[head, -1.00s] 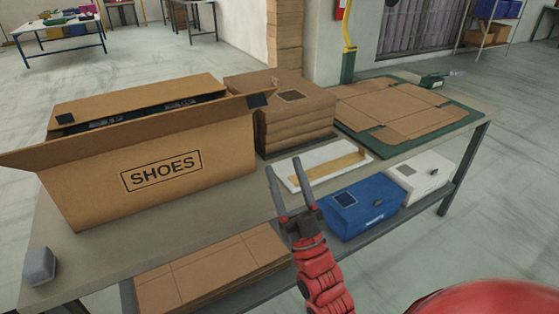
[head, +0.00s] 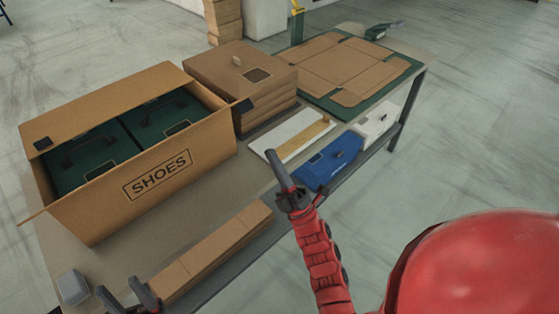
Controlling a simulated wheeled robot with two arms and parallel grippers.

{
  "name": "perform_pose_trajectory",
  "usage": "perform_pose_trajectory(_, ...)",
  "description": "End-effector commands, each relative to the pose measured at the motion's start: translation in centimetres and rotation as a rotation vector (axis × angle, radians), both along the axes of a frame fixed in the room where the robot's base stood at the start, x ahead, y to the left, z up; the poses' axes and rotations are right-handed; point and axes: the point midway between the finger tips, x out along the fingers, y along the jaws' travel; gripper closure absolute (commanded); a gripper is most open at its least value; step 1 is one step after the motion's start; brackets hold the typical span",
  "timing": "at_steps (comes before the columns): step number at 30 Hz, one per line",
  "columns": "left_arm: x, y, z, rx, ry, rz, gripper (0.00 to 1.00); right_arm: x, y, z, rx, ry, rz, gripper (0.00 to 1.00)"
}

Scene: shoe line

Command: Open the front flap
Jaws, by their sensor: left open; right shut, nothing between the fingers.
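The large cardboard box (head: 210,150) marked SHOES stands on the left of the table, with its top open and green cases (head: 168,112) visible inside. Its back flap (head: 110,105) runs along the far edge. Its front flap runs along the near top edge, its left corner (head: 32,217) jutting out beyond the box; its exact tilt is hard to tell. My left gripper (head: 127,292) is open and empty at the lower left, in front of the box and apart from it. My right gripper (head: 274,158) is shut and empty, right of the box and in front of the white tray.
Stacked brown cartons (head: 240,78) stand right of the box. A white tray (head: 280,150), a flat carton on a green mat (head: 400,85) and a small grey block (head: 73,287) are on the table (head: 60,235). Folded cardboard (head: 215,243), a blue box (head: 328,163) and a white box (head: 377,122) sit below.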

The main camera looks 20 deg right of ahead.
Motion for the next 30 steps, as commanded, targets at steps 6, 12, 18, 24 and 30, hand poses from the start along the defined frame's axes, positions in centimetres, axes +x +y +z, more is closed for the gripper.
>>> perform_pose_trajectory(6, 0.0, 0.0, 1.1, 0.0, 0.0, 0.0, 0.5, 2.8, 1.1, 4.0, 0.001, -0.005, 0.002, 1.0)
perform_pose_trajectory(12, 0.0, 0.0, 1.7, 0.0, 0.0, 0.0, 0.5, 4.6, 1.7, 6.2, 0.002, -0.001, 0.002, 1.0)
perform_pose_trajectory(18, 0.0, 0.0, 1.8, 0.0, 0.0, 0.0, 0.5, 5.4, 2.0, 7.0, 0.002, 0.0, 0.001, 1.0)
perform_pose_trajectory(24, 0.0, 0.0, 1.8, 0.0, 0.0, 0.0, 0.5, 5.5, 2.0, 7.1, 0.002, 0.001, 0.001, 1.0)
perform_pose_trajectory(30, 0.0, 0.0, 2.2, 0.0, -0.001, 0.0, 0.5, 5.5, 2.1, 7.4, -0.002, 0.009, 0.002, 1.0)
